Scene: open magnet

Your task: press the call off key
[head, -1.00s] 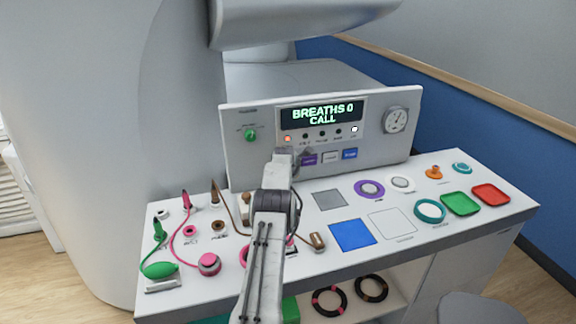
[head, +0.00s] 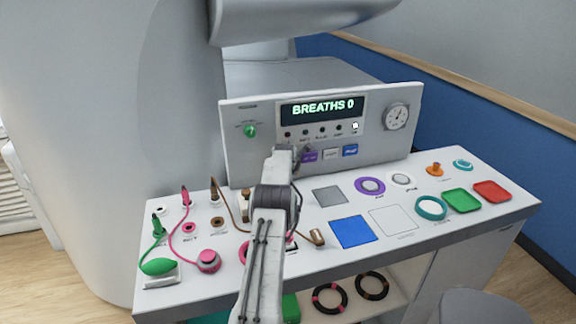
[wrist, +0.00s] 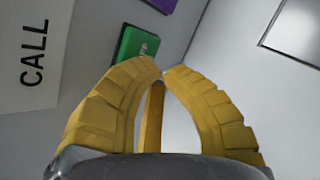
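In the wrist view, a green key (wrist: 138,48) sits just beyond my fingertips, beside a plate reading CALL (wrist: 34,52). The lettering on the key is too small to read. My gripper (wrist: 162,72) has its yellow fingertips almost together with nothing between them. The tips are close to the green key's lower edge; I cannot tell whether they touch. In the head view, my arm reaches the front of the console panel (head: 235,165) and hides the green key. The display (head: 322,108) reads BREATHS 0, and the left lamp (head: 287,134) is dark.
A purple key (head: 309,157), a white key (head: 331,154) and a blue key (head: 350,151) are right of my gripper. A green knob (head: 250,130) and a gauge (head: 396,117) flank the display. Coils, pads and trays cover the white table (head: 300,262) below.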

